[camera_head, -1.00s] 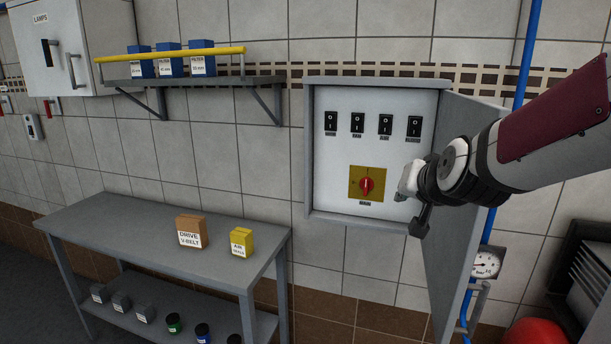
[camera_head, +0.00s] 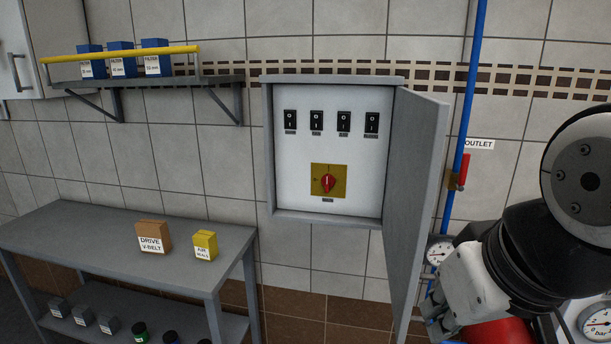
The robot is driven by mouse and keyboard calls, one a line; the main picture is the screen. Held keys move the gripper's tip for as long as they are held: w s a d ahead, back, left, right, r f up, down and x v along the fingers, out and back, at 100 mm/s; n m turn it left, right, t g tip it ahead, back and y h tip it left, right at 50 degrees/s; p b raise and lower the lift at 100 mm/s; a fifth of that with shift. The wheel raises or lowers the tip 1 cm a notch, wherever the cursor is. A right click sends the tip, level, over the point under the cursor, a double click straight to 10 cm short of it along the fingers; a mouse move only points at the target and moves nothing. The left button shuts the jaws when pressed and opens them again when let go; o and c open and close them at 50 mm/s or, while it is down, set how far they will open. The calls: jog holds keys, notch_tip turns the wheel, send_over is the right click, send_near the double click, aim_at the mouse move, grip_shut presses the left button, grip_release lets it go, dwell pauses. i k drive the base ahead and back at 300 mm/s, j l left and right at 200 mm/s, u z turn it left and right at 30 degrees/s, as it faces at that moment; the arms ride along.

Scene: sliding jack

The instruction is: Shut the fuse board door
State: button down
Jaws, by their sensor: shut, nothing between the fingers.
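The grey fuse board (camera_head: 268,150) hangs on the tiled wall. Its door (camera_head: 418,190) stands open, hinged on the right side and swung out toward me. Inside are several black switches (camera_head: 316,123) in a row and a red rotary knob (camera_head: 328,183) on a yellow plate. My gripper (camera_head: 440,326) is at the lower right, to the right of the door, on its outer side. It is shut and holds nothing. I cannot tell whether it touches the door. Its fingertips are small and partly unclear against the things behind.
A blue pipe (camera_head: 463,110) with a red valve lever (camera_head: 462,171) runs right of the door. Gauges (camera_head: 597,322) and a red object (camera_head: 495,333) sit low at the right. A grey table (camera_head: 90,240) with boxes and a wall shelf (camera_head: 150,82) are at left.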

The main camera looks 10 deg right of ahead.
aim_at(421, 120)
jog(key=l+u, duration=0.15)
jog(key=l, duration=0.6)
jog(key=l+u, duration=0.2)
jog(key=l, duration=0.5)
jog(key=l+u, duration=0.2)
